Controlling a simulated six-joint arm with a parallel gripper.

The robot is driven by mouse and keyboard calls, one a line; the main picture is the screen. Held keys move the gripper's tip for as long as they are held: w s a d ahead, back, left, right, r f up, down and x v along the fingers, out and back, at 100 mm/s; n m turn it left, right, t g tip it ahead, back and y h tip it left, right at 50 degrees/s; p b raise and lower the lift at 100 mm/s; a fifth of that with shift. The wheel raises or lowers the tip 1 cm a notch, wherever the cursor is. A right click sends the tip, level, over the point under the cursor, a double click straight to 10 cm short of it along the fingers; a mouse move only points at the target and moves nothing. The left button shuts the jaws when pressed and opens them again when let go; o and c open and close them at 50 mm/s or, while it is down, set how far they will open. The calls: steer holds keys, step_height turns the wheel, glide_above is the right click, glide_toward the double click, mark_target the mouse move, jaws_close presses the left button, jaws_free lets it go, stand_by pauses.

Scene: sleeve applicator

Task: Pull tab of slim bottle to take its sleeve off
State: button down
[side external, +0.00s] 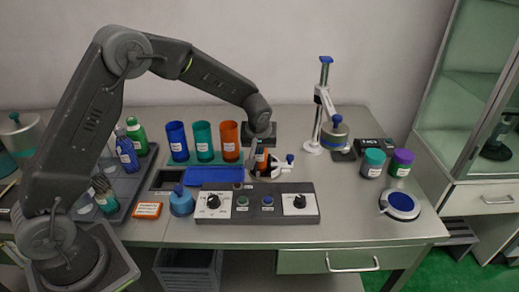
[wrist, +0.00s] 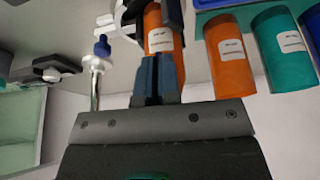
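An orange-sleeved slim bottle (side external: 262,162) with a white label stands at a white holder with a blue knob (side external: 290,158), behind the control panel. It also shows in the wrist view (wrist: 162,42), at top centre, partly hidden by my fingers and by dark holder parts around it. My gripper (side external: 262,140) is right at the bottle. In the wrist view its two dark blue fingers (wrist: 155,70) are close together in front of the orange sleeve. The tab is not visible, and I cannot tell whether it is between the fingers.
Tall blue (side external: 177,141), teal (side external: 203,141) and orange (side external: 230,140) cylinders stand in a row left of my gripper. A control panel (side external: 256,203) with knobs lies in front. A press stand (side external: 325,100) and two lidded jars (side external: 373,162) are to the right.

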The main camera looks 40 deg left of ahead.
steer(key=shift+s+d, duration=1.55)
steer(key=shift+s, duration=0.1)
stand_by(0.4)
step_height(320, 180, up, 7)
steer(key=shift+s+d, duration=0.35)
stand_by(1.0)
stand_by(0.4)
steer(key=shift+s+d, duration=1.85)
steer(key=s+a, duration=1.9)
steer(key=shift+s+a, duration=0.35)
steer(key=shift+a, duration=0.05)
